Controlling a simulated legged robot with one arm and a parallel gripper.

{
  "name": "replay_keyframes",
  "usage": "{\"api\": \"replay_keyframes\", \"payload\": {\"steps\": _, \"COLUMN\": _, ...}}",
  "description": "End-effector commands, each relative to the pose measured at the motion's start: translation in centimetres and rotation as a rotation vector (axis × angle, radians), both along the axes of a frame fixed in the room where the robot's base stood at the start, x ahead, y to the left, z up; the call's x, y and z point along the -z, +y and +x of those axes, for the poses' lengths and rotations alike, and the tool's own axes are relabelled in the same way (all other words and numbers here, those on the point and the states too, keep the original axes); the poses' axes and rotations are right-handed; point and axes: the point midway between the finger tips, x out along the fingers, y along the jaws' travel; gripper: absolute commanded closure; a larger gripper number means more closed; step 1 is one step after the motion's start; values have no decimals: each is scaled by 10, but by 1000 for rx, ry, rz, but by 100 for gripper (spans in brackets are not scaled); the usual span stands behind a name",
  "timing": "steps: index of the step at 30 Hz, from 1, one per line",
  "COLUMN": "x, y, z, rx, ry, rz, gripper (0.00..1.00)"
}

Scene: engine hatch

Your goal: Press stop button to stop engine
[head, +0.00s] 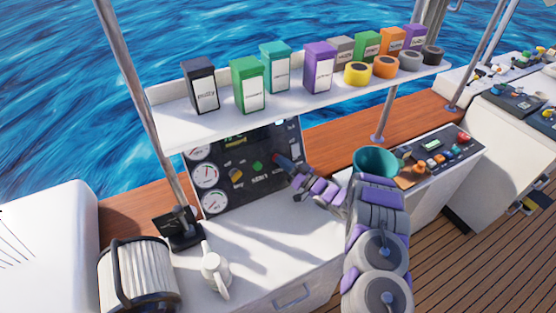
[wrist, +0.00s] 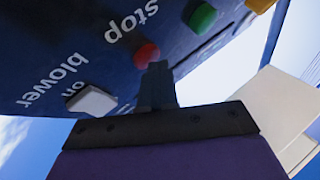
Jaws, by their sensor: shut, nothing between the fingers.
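The red stop button (wrist: 147,54) sits on a dark panel in the wrist view, beside the white word "stop". My gripper (wrist: 158,72) is shut and empty, with its fingertips right at the button's near edge. I cannot tell whether they touch. In the head view, my gripper (head: 284,162) reaches from the right to the right part of the dark engine panel (head: 222,194). A small red spot shows at its tip. A green button (wrist: 203,17) and a yellow one (wrist: 258,4) lie on the same panel.
A white blower switch (wrist: 92,101) is near the stop button. A shelf (head: 215,122) with several boxes and tape rolls hangs above the panel. A teal bowl (head: 373,162) is behind my arm.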

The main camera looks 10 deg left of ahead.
Motion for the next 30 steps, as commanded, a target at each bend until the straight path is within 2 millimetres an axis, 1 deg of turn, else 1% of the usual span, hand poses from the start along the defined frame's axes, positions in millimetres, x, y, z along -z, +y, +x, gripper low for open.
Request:
{"api": "replay_keyframes", "payload": {"steps": 19, "x": 1, "y": 1, "z": 2, "rx": 0, "ry": 0, "rz": 0, "gripper": 100}}
{"api": "replay_keyframes", "payload": {"steps": 30, "x": -8, "y": -9, "z": -11, "rx": 1, "ry": 1, "rz": -1, "gripper": 100}}
